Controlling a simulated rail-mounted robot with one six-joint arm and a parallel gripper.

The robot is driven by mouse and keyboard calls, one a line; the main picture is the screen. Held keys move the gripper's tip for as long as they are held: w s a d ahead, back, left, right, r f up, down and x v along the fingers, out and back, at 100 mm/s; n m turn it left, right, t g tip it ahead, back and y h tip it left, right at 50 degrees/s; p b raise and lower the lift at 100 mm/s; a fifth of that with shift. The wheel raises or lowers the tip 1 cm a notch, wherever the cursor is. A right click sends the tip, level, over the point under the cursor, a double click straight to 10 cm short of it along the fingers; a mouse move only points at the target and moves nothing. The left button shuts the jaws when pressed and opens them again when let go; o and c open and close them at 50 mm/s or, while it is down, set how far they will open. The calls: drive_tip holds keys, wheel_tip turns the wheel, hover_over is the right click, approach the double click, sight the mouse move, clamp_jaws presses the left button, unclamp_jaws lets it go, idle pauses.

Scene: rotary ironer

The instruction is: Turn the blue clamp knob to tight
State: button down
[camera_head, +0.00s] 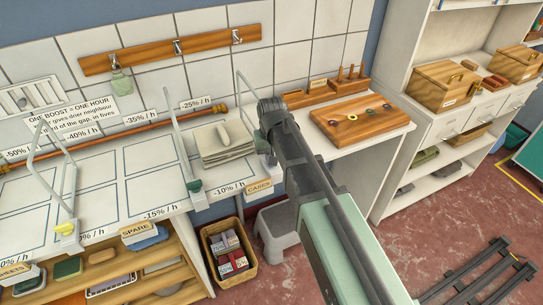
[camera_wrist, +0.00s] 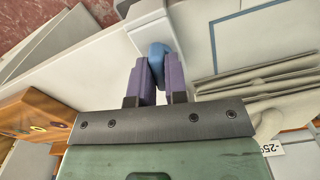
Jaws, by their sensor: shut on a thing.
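The blue clamp knob (camera_wrist: 157,50) shows in the wrist view between the two purple fingers of my gripper (camera_wrist: 157,78). The fingers are shut on it, one on each side, at the edge of the white worktop. The fingers hide part of the knob, and I cannot read its turn position. In the head view, my own arm covers the knob and the fingertips. A bent clamp rod (camera_head: 246,93) rises just left of my arm there.
Folded cloths (camera_head: 224,143) lie left of my arm. Two other clamps have a green knob (camera_head: 194,185) and a yellow knob (camera_head: 65,228). A wooden board with rings (camera_head: 345,121) lies to the right. A grey step stool (camera_head: 277,232) stands below the worktop.

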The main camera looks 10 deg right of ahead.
drive_tip(key=m, duration=0.4)
drive_tip(key=shift+m, duration=0.3)
drive_tip(key=m, duration=0.3)
drive_tip(key=shift+m, duration=0.3)
drive_tip(key=m, duration=0.3)
drive_tip(key=shift+m, duration=2.2)
drive_tip(key=c, duration=1.1)
unclamp_jaws()
drive_tip(key=shift+c, duration=0.2)
drive_tip(key=shift+r, duration=0.1)
